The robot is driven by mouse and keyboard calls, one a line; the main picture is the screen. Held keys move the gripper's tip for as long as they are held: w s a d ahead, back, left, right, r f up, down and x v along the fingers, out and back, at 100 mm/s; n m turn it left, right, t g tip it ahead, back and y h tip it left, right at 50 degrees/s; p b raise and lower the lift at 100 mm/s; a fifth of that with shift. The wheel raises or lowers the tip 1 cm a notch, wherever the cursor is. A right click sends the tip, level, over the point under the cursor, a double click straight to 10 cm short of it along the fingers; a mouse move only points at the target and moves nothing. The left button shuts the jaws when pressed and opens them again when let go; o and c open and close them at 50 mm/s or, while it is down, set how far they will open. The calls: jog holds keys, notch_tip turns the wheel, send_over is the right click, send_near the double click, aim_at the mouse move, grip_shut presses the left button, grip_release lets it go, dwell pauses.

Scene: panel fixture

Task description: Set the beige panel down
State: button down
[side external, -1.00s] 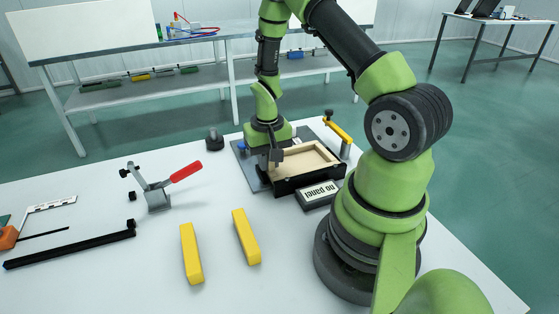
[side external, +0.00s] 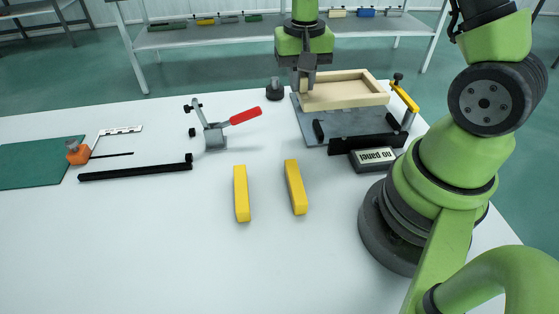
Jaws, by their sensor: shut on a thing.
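My gripper (side external: 305,84) is shut on the left edge of the beige panel (side external: 350,103), a shallow tray-like piece with raised rims. The panel is held roughly level above the grey fixture plate (side external: 345,126), apart from it as far as I can see. The black front rail (side external: 378,143) and short black left rail (side external: 318,130) of the fixture show uncovered. The panel hides the back of the plate. Two yellow bars (side external: 241,193) (side external: 296,187) lie side by side on open white table.
A small display (side external: 374,159) reads "no panel" in front of the fixture. A toggle clamp with a red handle (side external: 244,116) stands left, and a yellow-handled clamp (side external: 404,98) right. A black knob (side external: 275,90) sits behind. A long black bar (side external: 135,170) lies left. The front table is clear.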

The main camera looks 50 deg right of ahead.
jog(key=w+a+r, duration=0.2)
jog(key=a, duration=1.9)
jog(key=shift+t, duration=0.3)
jog(key=shift+s+a+f, duration=0.1)
jog(key=shift+s+f, duration=0.1)
jog(key=shift+f, duration=2.3)
jog(key=shift+s+a+f, duration=0.1)
jog(key=shift+s+f, duration=0.05)
jog(key=shift+f, duration=2.35)
jog(key=shift+f, duration=0.2)
jog(key=c, duration=1.1)
grip_release()
